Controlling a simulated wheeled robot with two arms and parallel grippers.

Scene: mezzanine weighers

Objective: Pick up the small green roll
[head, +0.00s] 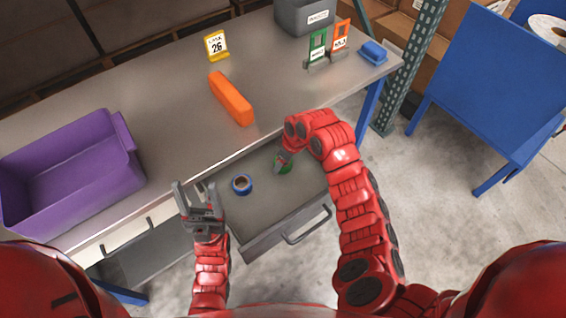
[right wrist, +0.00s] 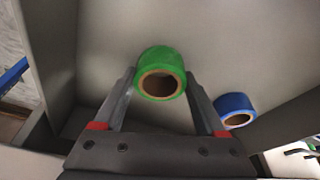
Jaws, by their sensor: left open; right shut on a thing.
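The small green roll (head: 284,165) is in the open drawer (head: 262,226), partly hidden by my right gripper (head: 281,160) in the head view. In the right wrist view the green roll (right wrist: 162,66) sits between the two fingers, which are shut on its sides, with its brown core facing the camera. I cannot tell whether it touches the drawer floor. My left gripper (head: 195,190) is open and empty, near the drawer's left side.
A blue roll (head: 242,184) lies in the drawer, left of the green one in the head view. A blue table (head: 495,85) stands at right.

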